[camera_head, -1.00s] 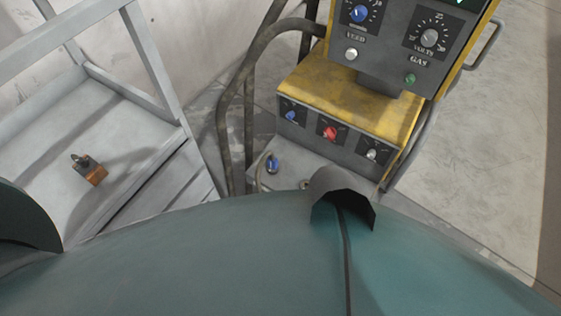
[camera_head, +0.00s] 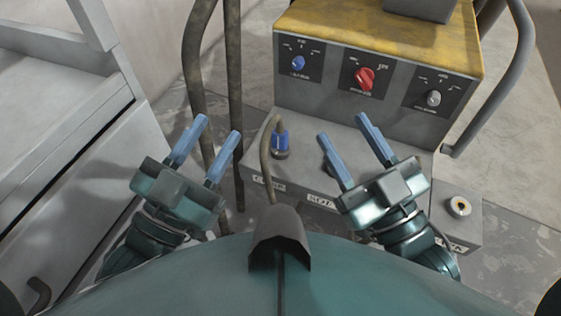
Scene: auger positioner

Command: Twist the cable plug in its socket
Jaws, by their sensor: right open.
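The cable plug (camera_head: 281,141) is blue and stands upright in a socket on the grey lower ledge of the machine. A dark cable (camera_head: 266,165) curves from its top down toward my body. My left gripper (camera_head: 220,128) is open and empty to the left of the plug, apart from it. My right gripper (camera_head: 342,128) is open and empty to the right of the plug, also apart from it. The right gripper's fingers partly hide a second round fitting on the ledge.
The machine's control panel (camera_head: 327,88) with blue, red and grey knobs stands behind the ledge. Another round socket (camera_head: 460,206) is at the right. Thick dark hoses (camera_head: 236,70) run behind my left gripper. A grey cart (camera_head: 55,120) stands at the left.

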